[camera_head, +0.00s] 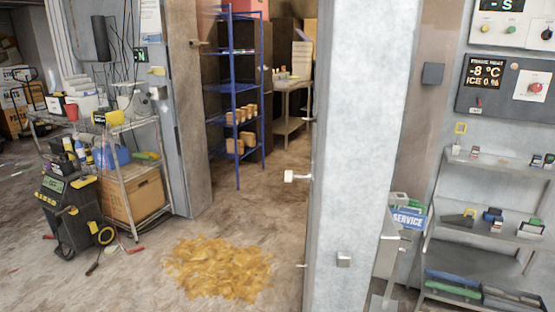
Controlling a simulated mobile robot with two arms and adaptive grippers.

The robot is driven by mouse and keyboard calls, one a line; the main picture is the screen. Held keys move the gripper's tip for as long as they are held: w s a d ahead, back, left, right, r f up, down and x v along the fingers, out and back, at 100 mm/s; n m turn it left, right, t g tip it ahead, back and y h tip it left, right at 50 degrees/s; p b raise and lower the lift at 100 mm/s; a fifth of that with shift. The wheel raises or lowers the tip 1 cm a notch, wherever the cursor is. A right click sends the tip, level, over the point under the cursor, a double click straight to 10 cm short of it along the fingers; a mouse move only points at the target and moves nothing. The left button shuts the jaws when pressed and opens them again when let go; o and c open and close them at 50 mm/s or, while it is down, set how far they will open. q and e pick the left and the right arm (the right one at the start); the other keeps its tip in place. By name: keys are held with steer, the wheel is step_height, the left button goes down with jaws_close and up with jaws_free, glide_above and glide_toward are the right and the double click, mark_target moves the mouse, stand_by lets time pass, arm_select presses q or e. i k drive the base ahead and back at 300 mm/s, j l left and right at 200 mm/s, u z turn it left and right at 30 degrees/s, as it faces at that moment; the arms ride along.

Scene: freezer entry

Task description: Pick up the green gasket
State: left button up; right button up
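Neither of my grippers is in view. A long green strip (452,291) lies at the front of the lowest level of the metal shelf rack at right, just in front of a long blue strip (455,278). It looks like a gasket, but it is too small to be sure. Other green items are a small block (530,228) on the middle shelf, something (414,204) beside the blue service box, and a piece (147,156) on the left cart.
A metal rack (480,253) stands at right below a control panel (508,88). A thick freezer door (357,150) stands open mid-view. A yellow-brown patch (218,268) covers the floor. A wire cart (113,127) and a black machine (70,215) stand at left. Blue shelving (237,88) is behind.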

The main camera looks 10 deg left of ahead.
mark_target(459, 290)
steer(key=i+j+u, duration=0.35)
steer(key=i+j, duration=0.4)
steer(key=j, duration=0.2)
steer(key=i+j+u, duration=0.3)
steer(key=i+j, duration=0.45)
steer(key=i, duration=0.15)
steer(key=i+l+u, duration=0.1)
steer(key=i+l, duration=0.15)
steer(key=i, duration=0.2)
steer(key=i+l+u, duration=0.15)
steer(key=i, duration=0.3)
steer(key=i+l+u, duration=0.1)
steer(key=i+l, duration=0.35)
